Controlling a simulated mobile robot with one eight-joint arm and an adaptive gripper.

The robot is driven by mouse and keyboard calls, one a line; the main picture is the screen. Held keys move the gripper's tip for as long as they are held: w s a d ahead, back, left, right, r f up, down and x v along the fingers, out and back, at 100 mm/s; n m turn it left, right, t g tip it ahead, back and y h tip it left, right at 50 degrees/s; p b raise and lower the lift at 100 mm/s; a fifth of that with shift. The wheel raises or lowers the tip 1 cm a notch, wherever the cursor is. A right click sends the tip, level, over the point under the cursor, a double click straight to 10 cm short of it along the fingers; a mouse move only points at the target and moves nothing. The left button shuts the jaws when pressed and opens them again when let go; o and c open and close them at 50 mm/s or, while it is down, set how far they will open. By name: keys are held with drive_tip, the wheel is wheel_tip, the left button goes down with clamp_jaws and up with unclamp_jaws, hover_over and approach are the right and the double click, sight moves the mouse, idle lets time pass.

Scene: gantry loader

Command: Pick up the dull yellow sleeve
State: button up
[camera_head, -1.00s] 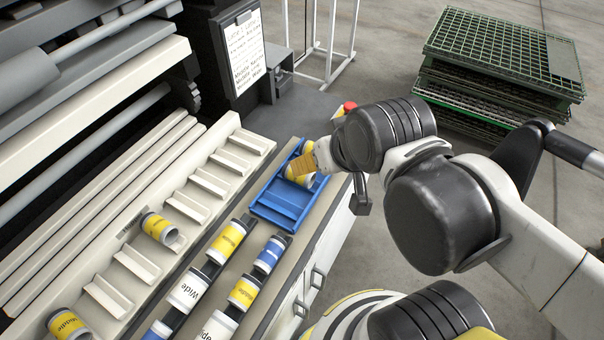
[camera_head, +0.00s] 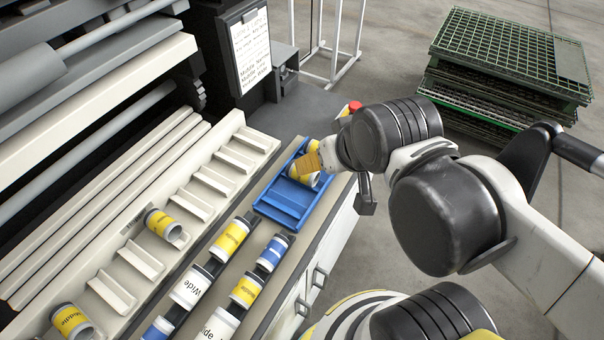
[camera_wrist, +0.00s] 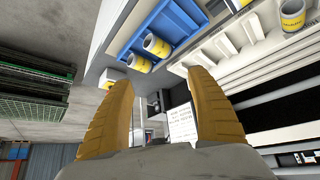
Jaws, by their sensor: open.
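Several white sleeves with yellow bands are in view; I cannot tell which is the dull yellow one. Two lie in the blue tray (camera_head: 287,207), partly hidden by my gripper (camera_head: 312,162) in the head view. In the wrist view these are a nearer sleeve (camera_wrist: 138,63) and a farther sleeve (camera_wrist: 157,45) in the tray (camera_wrist: 185,22). Other yellow-banded sleeves are a rack sleeve (camera_head: 162,223), a front-left sleeve (camera_head: 72,321) marked "Middle", and two in rows, the left-row one (camera_head: 231,238) and the right-row one (camera_head: 245,291). My gripper is open and empty, fingers wide apart, above the tray.
Blue-banded sleeves (camera_head: 272,253) and white sleeves marked "Wide" (camera_head: 190,287) share the rows. A cream slotted rack (camera_head: 205,207) runs along the left. A sign board (camera_head: 250,48) and a red button (camera_head: 354,107) stand beyond the tray. Green grates (camera_head: 505,60) are stacked on the floor.

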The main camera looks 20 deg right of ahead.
sight(311, 180)
drive_tip(key=shift+o, duration=0.3)
